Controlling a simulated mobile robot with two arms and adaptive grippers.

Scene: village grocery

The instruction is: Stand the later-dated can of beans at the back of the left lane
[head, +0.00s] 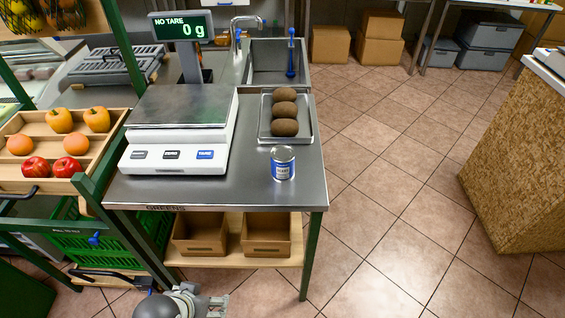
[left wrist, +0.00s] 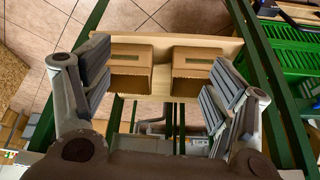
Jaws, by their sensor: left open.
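One blue-and-white can (head: 283,163) stands upright near the front right of the steel counter (head: 250,190). Its label is too small to read a date. No second can shows. My left gripper (head: 217,304) is low at the bottom of the head view, below and in front of the counter and apart from the can. In the left wrist view my left gripper (left wrist: 158,75) has its fingers wide apart with nothing between them. My right gripper is not in view. I cannot pick out a left lane.
A scale (head: 180,140) reading 0 g and a tray (head: 309,128) of brown round items stand on the counter. Two cardboard boxes (head: 200,235) (head: 266,236) sit on the wooden shelf below. A fruit stand (head: 100,165) is at left; open floor lies right.

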